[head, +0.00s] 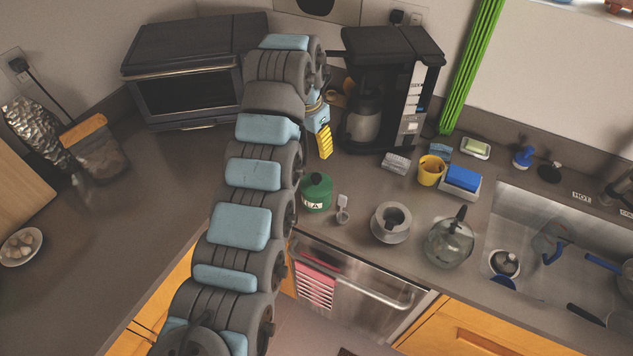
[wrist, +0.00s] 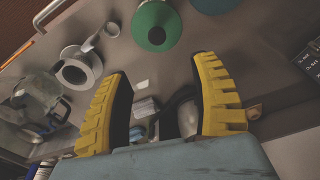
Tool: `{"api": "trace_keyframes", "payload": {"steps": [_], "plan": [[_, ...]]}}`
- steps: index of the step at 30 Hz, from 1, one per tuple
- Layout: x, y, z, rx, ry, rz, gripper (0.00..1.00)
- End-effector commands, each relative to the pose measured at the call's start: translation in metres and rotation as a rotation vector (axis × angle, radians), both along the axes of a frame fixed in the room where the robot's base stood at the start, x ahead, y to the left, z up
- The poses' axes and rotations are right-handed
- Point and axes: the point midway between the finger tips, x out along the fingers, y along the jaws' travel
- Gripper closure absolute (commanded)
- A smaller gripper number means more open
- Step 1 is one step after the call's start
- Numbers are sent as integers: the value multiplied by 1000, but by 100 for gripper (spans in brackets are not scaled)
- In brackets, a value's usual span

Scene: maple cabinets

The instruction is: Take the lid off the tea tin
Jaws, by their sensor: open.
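The green tea tin (head: 316,196) stands upright on the counter, just right of my arm, with part of a white label reading "EA" showing. Its lid (head: 318,181) appears to be on, with a small dark knob on top. In the wrist view a round green top with a dark centre, apparently the lid (wrist: 150,37), is near the upper edge, beyond my fingertips and apart from them. My gripper (wrist: 165,66) is open and empty, with yellow ribbed fingers. In the head view my gripper (head: 324,142) is partly hidden by my arm, behind the tin.
A small grey scoop (head: 343,211), a grey cup-like piece (head: 392,222) and a glass kettle (head: 450,242) stand right of the tin. The coffee maker (head: 388,90) stands behind.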

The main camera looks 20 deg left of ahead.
Motion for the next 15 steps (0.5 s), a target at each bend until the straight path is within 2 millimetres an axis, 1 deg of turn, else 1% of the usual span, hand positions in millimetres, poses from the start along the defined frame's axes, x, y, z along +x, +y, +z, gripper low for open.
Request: {"api": "trace_keyframes", "payload": {"steps": [8, 12, 15], "plan": [[4, -2, -32, -1, -1, 1, 37], [4, -2, -55, -4, 6, 1, 37], [6, -3, -69, -2, 5, 1, 37]]}}
